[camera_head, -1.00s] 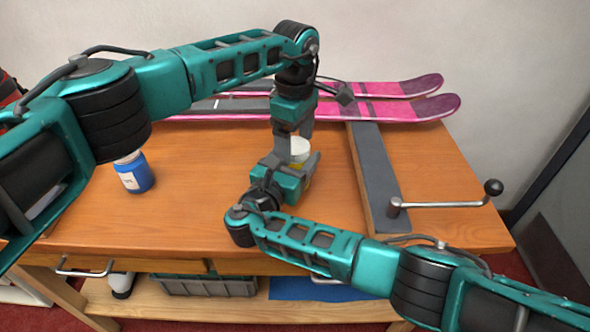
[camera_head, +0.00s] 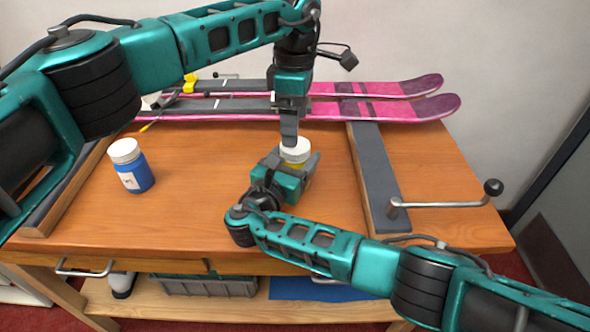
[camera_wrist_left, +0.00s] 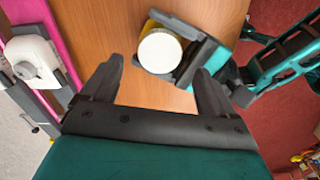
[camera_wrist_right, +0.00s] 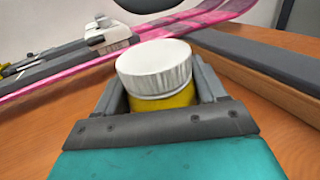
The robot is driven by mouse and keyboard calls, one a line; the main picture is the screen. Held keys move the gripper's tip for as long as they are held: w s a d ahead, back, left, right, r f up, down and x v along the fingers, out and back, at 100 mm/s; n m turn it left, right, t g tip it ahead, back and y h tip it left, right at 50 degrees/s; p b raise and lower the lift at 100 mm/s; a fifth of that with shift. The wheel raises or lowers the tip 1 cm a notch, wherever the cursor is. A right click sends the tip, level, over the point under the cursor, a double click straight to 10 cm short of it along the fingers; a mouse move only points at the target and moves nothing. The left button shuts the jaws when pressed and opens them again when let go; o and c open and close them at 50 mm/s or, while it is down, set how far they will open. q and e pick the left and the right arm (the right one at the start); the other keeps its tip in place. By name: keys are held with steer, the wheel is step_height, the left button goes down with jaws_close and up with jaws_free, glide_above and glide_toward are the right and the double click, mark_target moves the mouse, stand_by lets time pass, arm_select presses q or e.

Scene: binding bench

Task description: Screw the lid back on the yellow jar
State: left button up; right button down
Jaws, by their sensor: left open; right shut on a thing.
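The yellow jar (camera_wrist_right: 163,101) stands upright on the bench between the fingers of my right gripper (camera_wrist_right: 160,90), which is shut on it. A white ribbed lid (camera_wrist_right: 153,66) sits on top of the jar and looks level; I cannot tell how tightly it is seated. In the head view the lid (camera_head: 296,150) shows just above my right gripper (camera_head: 297,172). My left gripper (camera_head: 289,128) is open and empty, pointing down above the lid. In the left wrist view the lid (camera_wrist_left: 160,52) lies beyond the two spread fingertips of that gripper (camera_wrist_left: 155,75).
A blue jar with a white lid (camera_head: 133,170) stands at the left of the bench (camera_head: 215,200). Pink skis (camera_head: 400,108) lie along the back. A grey-topped bar (camera_head: 378,175) with a crank handle (camera_head: 440,204) is on the right.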

arm_select(q)
steer(key=n, duration=0.3)
steer(key=r+n, duration=0.1)
steer(key=n, duration=0.3)
steer(key=shift+r, duration=0.2)
steer(key=n, duration=0.4)
steer(key=shift+r, duration=0.35)
steer(key=n, duration=0.4)
steer(key=shift+r+n, duration=0.4)
steer(key=shift+f, duration=4.05)
steer(key=shift+c, duration=0.4)
steer(key=c, duration=1.1)
steer(key=shift+o, duration=0.2)
steer(key=o, duration=1.2)
